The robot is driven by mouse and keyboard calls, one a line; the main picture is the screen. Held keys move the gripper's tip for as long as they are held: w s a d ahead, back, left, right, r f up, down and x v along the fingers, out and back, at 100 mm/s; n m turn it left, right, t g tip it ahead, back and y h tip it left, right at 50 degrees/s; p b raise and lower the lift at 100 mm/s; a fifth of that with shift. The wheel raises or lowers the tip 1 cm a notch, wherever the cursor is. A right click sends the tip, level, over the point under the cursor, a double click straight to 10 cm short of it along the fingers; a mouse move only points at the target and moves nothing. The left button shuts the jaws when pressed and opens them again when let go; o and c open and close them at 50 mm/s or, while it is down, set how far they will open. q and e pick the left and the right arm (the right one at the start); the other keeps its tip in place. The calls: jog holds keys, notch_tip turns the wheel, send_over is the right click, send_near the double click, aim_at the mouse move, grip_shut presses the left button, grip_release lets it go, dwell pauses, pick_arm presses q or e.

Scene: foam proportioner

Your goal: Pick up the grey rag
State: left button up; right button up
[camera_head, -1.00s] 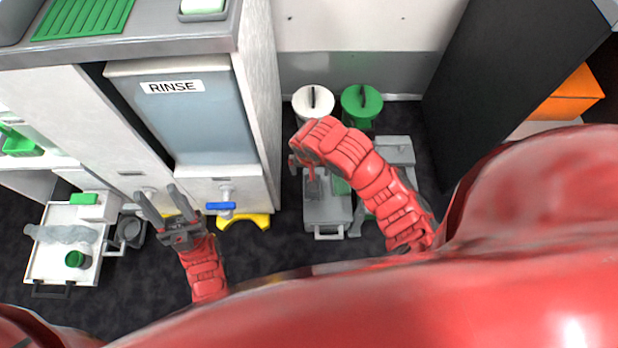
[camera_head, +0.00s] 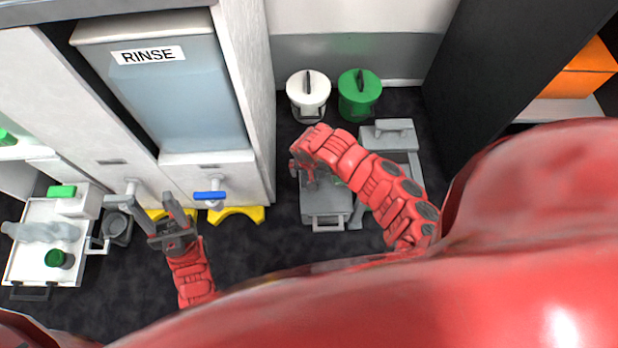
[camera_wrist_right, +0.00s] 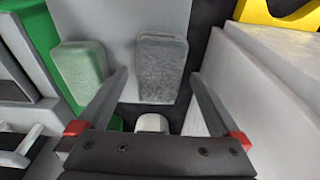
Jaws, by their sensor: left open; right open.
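In the right wrist view, a grey rag (camera_wrist_right: 160,68), a rounded rectangular pad, lies on a light grey surface. A pale green pad (camera_wrist_right: 80,76) lies to its left. My right gripper (camera_wrist_right: 159,80) is open, with one finger on either side of the grey rag in the picture; I see no contact. In the head view my right arm reaches over a grey cart (camera_head: 325,208) on the floor, and the rag cannot be made out there. My left gripper (camera_head: 150,193) is open and empty, in front of the rinse cabinet's taps.
A white lidded bin (camera_head: 308,95) and a green one (camera_head: 358,96) stand by the back wall. The cabinet with the RINSE tank (camera_head: 165,95) is at left, with yellow stands (camera_head: 236,215) below. A white trolley (camera_head: 30,262) with bottles is far left. A dark cabinet stands right.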

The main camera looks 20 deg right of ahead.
jog(key=shift+f, duration=0.2)
jog(key=c, duration=1.4)
jog(key=shift+r, duration=0.1)
